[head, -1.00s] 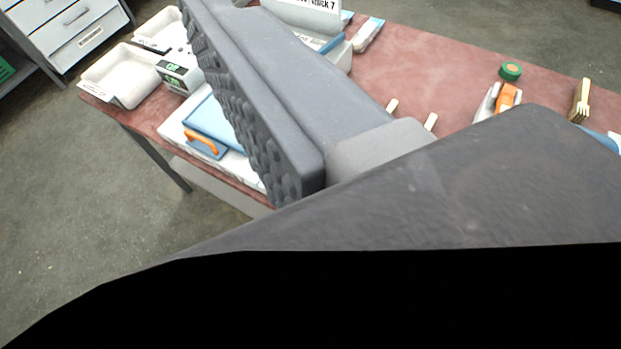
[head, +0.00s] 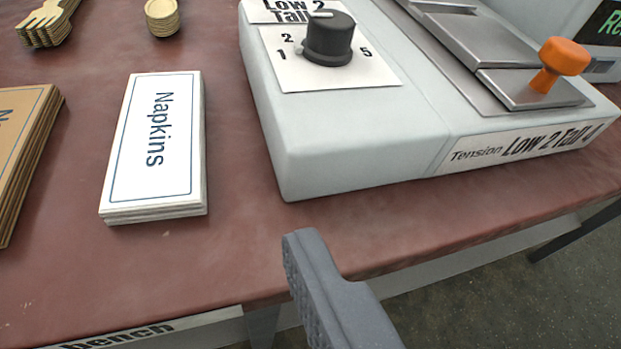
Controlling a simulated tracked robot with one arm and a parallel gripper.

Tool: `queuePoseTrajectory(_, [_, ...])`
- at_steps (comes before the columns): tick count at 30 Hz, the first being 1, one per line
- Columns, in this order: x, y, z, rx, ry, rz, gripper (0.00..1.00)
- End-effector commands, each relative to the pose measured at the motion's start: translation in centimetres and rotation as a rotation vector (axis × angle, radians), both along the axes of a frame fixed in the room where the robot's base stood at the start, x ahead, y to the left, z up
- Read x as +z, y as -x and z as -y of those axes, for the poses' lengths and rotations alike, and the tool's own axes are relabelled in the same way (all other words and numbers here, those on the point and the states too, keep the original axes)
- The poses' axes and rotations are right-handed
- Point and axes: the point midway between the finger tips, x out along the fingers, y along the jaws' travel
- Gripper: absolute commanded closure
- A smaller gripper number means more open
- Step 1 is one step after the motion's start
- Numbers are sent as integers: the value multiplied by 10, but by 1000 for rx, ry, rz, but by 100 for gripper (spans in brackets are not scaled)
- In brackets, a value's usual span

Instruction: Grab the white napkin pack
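The white napkin pack (head: 155,145) lies flat on the reddish table, left of centre. It is a short stack with a blue border line and the word "Napkins" on top. One grey finger of my gripper (head: 325,285) shows at the bottom centre, to the right of the pack and nearer the table's front edge. Its textured pad faces left with nothing against it, so the gripper is open and empty. The other finger is out of view. The finger is apart from the pack.
A brown napkin pack (head: 22,150) lies left of the white one. Wooden forks (head: 48,24) and a stack of round wooden pieces (head: 162,17) sit behind. A pale machine with a black knob (head: 328,40) and an orange knob (head: 560,62) fills the right. The table's front edge is close.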

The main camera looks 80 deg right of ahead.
Motion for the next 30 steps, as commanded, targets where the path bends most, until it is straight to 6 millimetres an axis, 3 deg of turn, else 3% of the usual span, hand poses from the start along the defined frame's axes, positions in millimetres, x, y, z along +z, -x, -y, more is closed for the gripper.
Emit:
queuePoseTrajectory(7, [-8,-6,10,-3,1,-5,20])
queuePoseTrajectory(18, [-35,-41,53,-2,-1,-4,20])
queuePoseTrajectory(30, [-44,-59,69,-2,0,-1,20])
